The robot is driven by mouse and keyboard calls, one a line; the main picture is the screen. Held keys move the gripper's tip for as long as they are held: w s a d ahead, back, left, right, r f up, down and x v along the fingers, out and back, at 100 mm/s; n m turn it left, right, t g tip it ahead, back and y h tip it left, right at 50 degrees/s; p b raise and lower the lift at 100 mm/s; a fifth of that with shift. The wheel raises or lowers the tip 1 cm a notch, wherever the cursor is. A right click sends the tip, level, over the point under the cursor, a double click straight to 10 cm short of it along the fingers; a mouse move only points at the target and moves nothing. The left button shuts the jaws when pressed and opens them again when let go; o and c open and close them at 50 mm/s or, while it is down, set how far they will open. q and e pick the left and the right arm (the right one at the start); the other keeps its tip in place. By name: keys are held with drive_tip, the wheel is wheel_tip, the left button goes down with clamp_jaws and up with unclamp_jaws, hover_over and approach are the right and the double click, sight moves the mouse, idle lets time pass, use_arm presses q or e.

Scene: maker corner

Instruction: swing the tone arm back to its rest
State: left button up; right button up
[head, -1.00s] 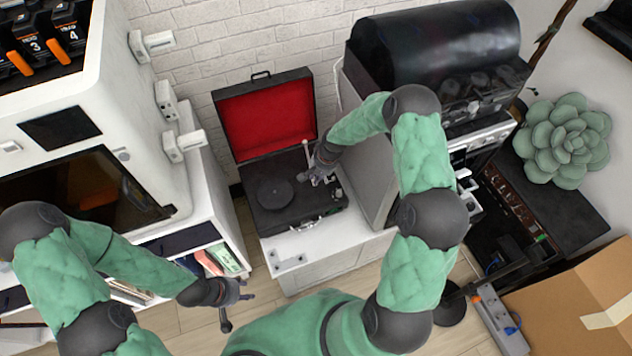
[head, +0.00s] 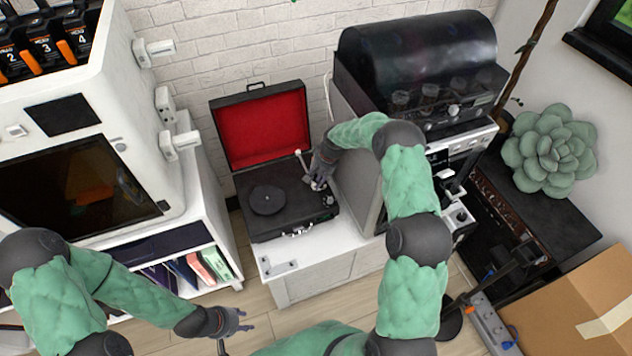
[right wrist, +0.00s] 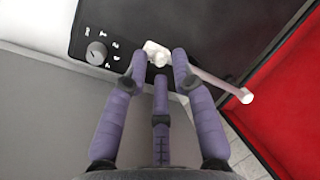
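The record player (head: 290,224) stands open, its red-lined lid (head: 262,128) raised and a dark platter (head: 267,200) on its deck. The pale tone arm (head: 303,163) runs along the right side of the deck, clear of the platter. In the right wrist view, the tone arm (right wrist: 215,82) ends in a white head (right wrist: 157,53). My right gripper (head: 318,184) is over the deck's right side. Its fingertips, also in the right wrist view (right wrist: 159,62), close on both sides of this head. My left gripper (head: 243,321) is open and empty, low and away from the player.
The player stands on a white cabinet (head: 345,262). A black-domed machine (head: 420,65) rises close at the right, behind my right arm. A white shelf unit (head: 215,225) stands at the left. A control knob (right wrist: 96,53) is beside my right fingers.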

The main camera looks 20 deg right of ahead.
drive_tip(key=shift+s+a, duration=0.1)
wheel_tip(320, 180, up, 10)
idle(0.7)
drive_tip(key=shift+f, duration=0.1)
idle(0.3)
drive_tip(key=s+a+f+n+g+y, duration=0.1)
drive_tip(key=s+a+f, duration=0.7)
drive_tip(key=s, duration=0.3)
drive_tip(key=s+a+f+n, duration=0.2)
drive_tip(key=s+a+f, duration=0.65)
drive_tip(key=s, duration=0.25)
drive_tip(key=s+a, duration=0.3)
drive_tip(key=s, duration=0.9)
drive_tip(key=shift+a+r+n+p, duration=0.25)
drive_tip(key=shift+r+n+p, duration=0.05)
drive_tip(key=shift+r+p, duration=0.1)
drive_tip(key=shift+w, duration=0.1)
